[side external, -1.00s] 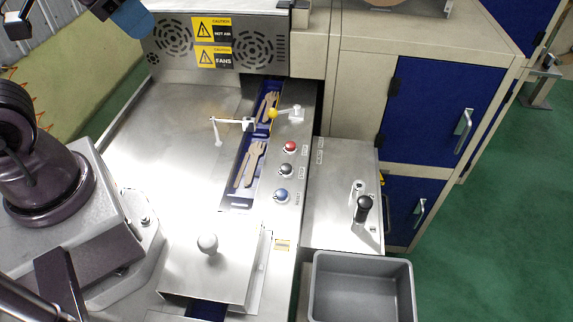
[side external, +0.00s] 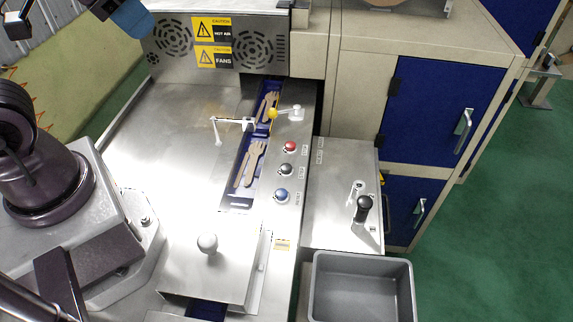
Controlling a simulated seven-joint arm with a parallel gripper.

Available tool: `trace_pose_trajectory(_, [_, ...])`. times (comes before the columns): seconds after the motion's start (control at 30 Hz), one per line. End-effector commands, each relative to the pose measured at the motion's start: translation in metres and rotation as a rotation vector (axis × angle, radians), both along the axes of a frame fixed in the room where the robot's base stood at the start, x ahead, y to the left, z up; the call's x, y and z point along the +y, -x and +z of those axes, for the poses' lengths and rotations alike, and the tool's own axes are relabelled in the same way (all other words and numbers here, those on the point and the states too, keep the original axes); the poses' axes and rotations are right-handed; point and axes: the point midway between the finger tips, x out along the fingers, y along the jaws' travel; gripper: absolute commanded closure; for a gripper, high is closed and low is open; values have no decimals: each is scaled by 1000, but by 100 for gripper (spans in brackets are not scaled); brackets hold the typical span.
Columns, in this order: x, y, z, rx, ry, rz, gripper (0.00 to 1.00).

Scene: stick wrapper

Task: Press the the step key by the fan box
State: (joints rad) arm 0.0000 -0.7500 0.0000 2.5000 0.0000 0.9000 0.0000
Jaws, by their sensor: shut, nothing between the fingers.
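The fan box (side external: 265,50) stands at the top, with round grilles and yellow CAUTION labels, one reading FANS. On the metal strip in front of it is a column of round keys: a red key (side external: 290,147) nearest the box, a black key (side external: 286,170) in the middle and a blue key (side external: 282,195) nearest the camera. Their small side labels are too small to read surely, so I cannot tell for certain which is the step key. All three keys are uncovered and nothing touches them. My gripper's fingers do not show.
A blue channel (side external: 237,202) with wooden forks (side external: 250,160) runs left of the keys. A yellow-ball lever (side external: 272,114) and a thin white arm (side external: 230,121) stand near the box. A black-handled lever (side external: 363,208) and grey bin (side external: 361,259) are right. The metal plate left is largely clear.

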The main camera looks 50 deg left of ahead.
Motion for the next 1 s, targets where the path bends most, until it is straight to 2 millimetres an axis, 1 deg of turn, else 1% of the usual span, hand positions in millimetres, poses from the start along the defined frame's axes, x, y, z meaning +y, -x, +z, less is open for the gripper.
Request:
trace_pose_trajectory(0.87, [-1, 0, 0, 0, 0, -4, 100])
trace_pose_trajectory(1.0, [-6, -3, -10, 52, 1, -30, 100])
